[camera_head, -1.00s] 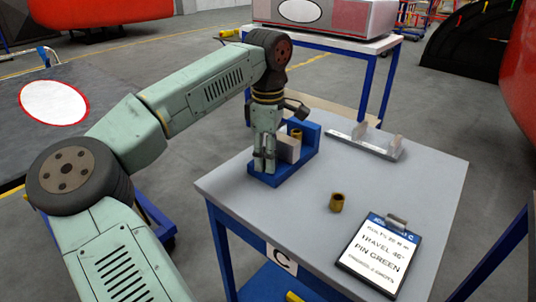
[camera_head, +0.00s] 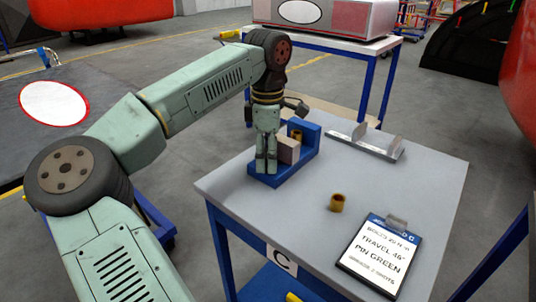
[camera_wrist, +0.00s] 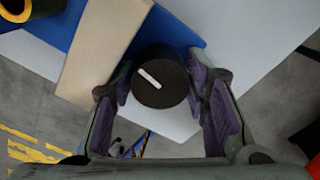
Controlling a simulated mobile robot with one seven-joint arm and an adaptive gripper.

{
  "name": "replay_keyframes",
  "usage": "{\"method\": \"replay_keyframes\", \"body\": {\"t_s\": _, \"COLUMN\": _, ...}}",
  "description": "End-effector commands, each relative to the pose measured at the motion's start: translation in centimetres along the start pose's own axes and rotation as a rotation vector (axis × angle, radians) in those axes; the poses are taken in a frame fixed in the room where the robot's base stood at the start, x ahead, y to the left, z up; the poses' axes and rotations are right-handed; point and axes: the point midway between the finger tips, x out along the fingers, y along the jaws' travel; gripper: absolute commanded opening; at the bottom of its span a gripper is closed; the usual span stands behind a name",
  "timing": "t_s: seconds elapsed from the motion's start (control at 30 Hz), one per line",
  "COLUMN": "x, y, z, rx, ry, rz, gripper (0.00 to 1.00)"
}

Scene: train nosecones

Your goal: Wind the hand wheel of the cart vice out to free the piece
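The cart vice is a blue block-shaped fixture (camera_head: 306,161) at the far left of the grey cart top. A beige block (camera_head: 289,149) stands in it, and also shows in the wrist view (camera_wrist: 98,50). The hand wheel (camera_wrist: 160,85) is a dark round knob with a white mark running diagonally on its face. My gripper (camera_head: 266,166) points down at the vice's near end. The wheel is hidden behind the fingers in the head view.
A brass-coloured collar (camera_head: 337,202) and a clipboard (camera_head: 376,254) lie on the cart top (camera_head: 245,222). A grey metal bracket (camera_head: 365,144) lies at the back. Another brass-coloured ring (camera_head: 296,135) shows behind the block.

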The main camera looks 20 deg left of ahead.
Motion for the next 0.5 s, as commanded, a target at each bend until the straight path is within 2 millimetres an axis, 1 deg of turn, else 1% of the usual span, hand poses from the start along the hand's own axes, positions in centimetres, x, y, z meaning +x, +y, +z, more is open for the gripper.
{"method": "replay_keyframes", "body": {"t_s": 0.03, "x": -0.01, "y": 0.03, "z": 0.01, "rx": 0.0, "ry": 0.0, "rz": 0.001, "gripper": 0.48}}
{"method": "replay_keyframes", "body": {"t_s": 0.2, "x": 0.0, "y": 0.05, "z": 0.05, "rx": 0.001, "ry": -0.001, "rz": 0.002, "gripper": 0.59}}
{"method": "replay_keyframes", "body": {"t_s": 0.5, "x": -0.02, "y": 0.11, "z": 0.09, "rx": 0.001, "ry": -0.002, "rz": 0.004, "gripper": 0.59}}
